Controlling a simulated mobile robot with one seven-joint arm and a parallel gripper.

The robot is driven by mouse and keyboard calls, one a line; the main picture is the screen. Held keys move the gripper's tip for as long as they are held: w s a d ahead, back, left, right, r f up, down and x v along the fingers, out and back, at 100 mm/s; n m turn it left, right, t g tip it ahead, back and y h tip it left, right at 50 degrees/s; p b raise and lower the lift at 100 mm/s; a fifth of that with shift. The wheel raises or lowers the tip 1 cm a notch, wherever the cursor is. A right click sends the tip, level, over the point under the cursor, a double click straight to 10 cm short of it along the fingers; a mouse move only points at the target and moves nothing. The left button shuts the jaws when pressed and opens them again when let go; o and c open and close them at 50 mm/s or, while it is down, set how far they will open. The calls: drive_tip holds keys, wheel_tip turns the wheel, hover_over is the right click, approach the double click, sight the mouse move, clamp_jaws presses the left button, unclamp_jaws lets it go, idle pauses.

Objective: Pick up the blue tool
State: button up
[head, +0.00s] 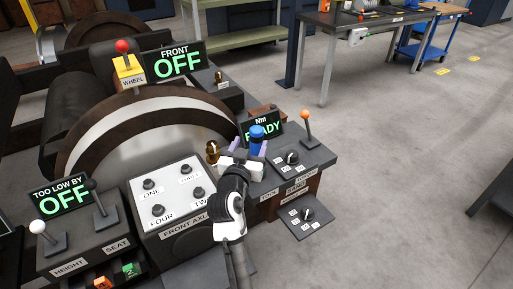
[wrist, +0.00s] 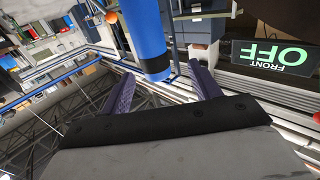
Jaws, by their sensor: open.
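The blue tool (head: 257,133) stands upright on the dark console in front of the "Nm READY" display (head: 263,131). In the wrist view the blue tool (wrist: 147,35) is a blue cylinder, cut off by the top edge, with its near end close to the gap between my fingertips. My gripper (head: 249,145) has its purple fingers spread beside the tool's lower part. In the wrist view my gripper (wrist: 161,72) is open, and no finger is clearly closed on the tool. The gripper hides the tool's base in the head view.
A brass-coloured part (head: 212,151) stands just left of my gripper. An orange-knobbed lever (head: 306,122) and a dial (head: 292,157) are to the right. The white four-knob panel (head: 170,197) lies left of my arm. Open floor (head: 400,160) spreads to the right.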

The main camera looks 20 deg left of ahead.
sight(258, 130)
drive_tip(key=shift+w+a, duration=0.15)
drive_tip(key=shift+w, duration=0.8)
drive_tip(key=w+p, duration=0.2)
drive_tip(key=w, duration=0.3)
drive_tip(key=shift+r, duration=0.15)
drive_tip(key=shift+w, duration=0.25)
drive_tip(key=c, duration=1.2)
drive_tip(key=shift+o, duration=0.2)
